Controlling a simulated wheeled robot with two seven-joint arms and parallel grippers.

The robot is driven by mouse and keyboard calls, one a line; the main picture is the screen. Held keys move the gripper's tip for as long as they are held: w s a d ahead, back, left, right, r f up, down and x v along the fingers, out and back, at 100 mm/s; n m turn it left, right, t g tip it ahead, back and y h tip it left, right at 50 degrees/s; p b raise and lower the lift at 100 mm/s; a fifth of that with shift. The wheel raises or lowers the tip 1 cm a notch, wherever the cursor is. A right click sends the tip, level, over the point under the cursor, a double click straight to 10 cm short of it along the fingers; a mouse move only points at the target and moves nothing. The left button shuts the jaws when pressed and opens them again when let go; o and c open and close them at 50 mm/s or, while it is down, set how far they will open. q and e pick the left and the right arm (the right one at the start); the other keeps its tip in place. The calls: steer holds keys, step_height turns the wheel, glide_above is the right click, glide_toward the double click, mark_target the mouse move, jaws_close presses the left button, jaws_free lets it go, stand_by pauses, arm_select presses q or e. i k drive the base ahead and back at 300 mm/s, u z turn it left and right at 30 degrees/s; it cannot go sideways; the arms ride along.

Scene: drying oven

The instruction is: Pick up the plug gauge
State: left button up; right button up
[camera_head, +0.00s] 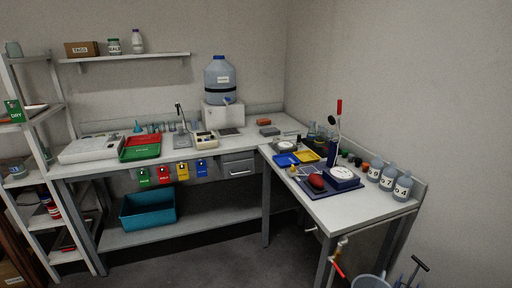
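I cannot pick out the plug gauge with certainty; the small items on the benches are too small to tell. A tall upright tool with a red top (339,106) stands at the back of the right bench (355,205), by a dark blue holder (332,152). A dark red rounded object (316,182) lies on a dark blue mat (312,194), beside a blue-framed piece with a white round face (342,173). Neither of my grippers is in view.
Several labelled bottles (388,178) line the right bench's wall side. A teal bin (148,209) is on the lower shelf. The floor (215,262) in front is open.

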mark_target(299, 142)
steer(key=u, duration=0.05)
steer(key=k, duration=0.25)
steer(key=u, duration=1.15)
steer(key=i, duration=1.95)
steer(key=z, duration=1.2)
steer(key=i, duration=0.6)
steer(key=z, duration=0.65)
